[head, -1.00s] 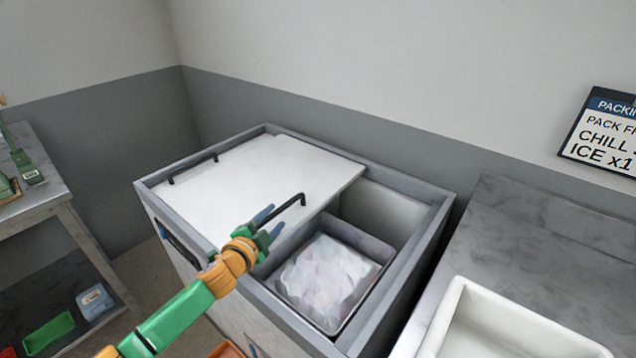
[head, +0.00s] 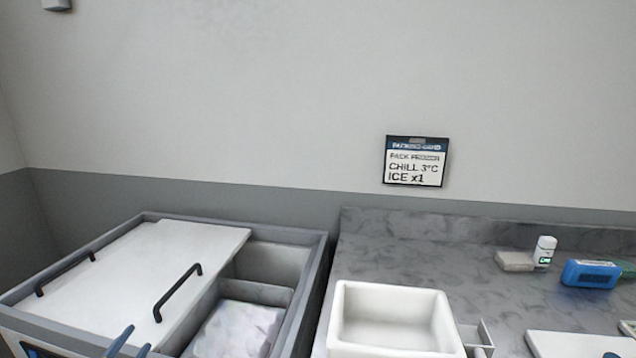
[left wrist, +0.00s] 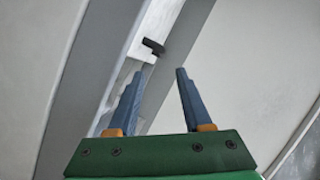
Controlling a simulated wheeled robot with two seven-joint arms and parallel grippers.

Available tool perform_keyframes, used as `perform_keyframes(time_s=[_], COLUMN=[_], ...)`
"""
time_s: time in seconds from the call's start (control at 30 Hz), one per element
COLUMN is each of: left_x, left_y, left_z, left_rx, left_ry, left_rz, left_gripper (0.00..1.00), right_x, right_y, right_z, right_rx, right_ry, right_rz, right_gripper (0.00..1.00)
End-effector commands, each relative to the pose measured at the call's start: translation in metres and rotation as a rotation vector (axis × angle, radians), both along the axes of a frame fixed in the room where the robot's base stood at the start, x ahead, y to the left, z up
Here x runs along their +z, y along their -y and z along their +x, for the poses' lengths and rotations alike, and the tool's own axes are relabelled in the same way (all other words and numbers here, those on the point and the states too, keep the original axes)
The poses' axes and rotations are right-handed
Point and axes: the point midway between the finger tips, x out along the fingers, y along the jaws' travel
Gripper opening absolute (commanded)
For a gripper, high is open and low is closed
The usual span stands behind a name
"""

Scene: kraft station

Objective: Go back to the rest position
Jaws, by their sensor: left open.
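My left gripper (head: 130,345) shows only by its blue fingertips at the bottom edge of the head view, in front of the chest freezer. In the left wrist view its two blue fingers (left wrist: 158,95) are apart with nothing between them. The freezer's white sliding lid (head: 150,265) covers its left part, and a black handle (head: 178,292) stands on the lid. The right part is open and shows a bin with a pale, icy-looking pack (head: 238,328) inside. My right gripper is not clearly in view.
A grey counter (head: 400,240) stands right of the freezer. On it are a white tub (head: 392,285), a small white bottle (head: 544,250), a blue device (head: 590,273) and a white board (head: 570,345). A sign (head: 415,162) hangs on the wall.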

Motion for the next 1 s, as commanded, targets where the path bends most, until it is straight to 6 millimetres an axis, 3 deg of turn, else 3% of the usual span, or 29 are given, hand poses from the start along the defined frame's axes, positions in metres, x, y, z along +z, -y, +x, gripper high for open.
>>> perform_keyframes(time_s=[0.27, 0.47, 0.67, 0.77, 0.87, 0.97, 1.0], left_x=[0.033, -0.012, -0.075, -0.111, -0.15, -0.183, -0.191], left_y=[-0.032, -0.066, -0.114, -0.146, -0.184, -0.227, -0.243], left_z=[0.001, -0.016, -0.056, -0.091, -0.146, -0.224, -0.258], left_rx=[-0.006, 0.067, 0.182, 0.262, 0.372, 0.512, 0.571], left_ry=[0.0, -0.115, -0.281, -0.389, -0.523, -0.679, -0.739], left_rz=[0.168, 0.155, 0.135, 0.129, 0.128, 0.138, 0.147], left_gripper=[0.49, 0.49, 0.49, 0.49, 0.49, 0.49, 0.49], right_x=[0.0, 0.0, 0.0, 0.0, 0.0, 0.0, 0.0], right_y=[0.0, -0.001, -0.001, -0.001, -0.001, -0.001, -0.001], right_z=[0.001, 0.003, 0.003, 0.002, 0.002, 0.002, 0.002], right_rx=[0.0, 0.0, 0.0, -0.001, -0.001, -0.001, -0.001], right_ry=[0.003, 0.006, 0.005, 0.005, 0.005, 0.004, 0.004], right_rz=[0.001, 0.001, 0.001, 0.001, 0.001, 0.001, 0.001], right_gripper=[0.5, 0.5, 0.5, 0.5, 0.5, 0.5, 0.5])
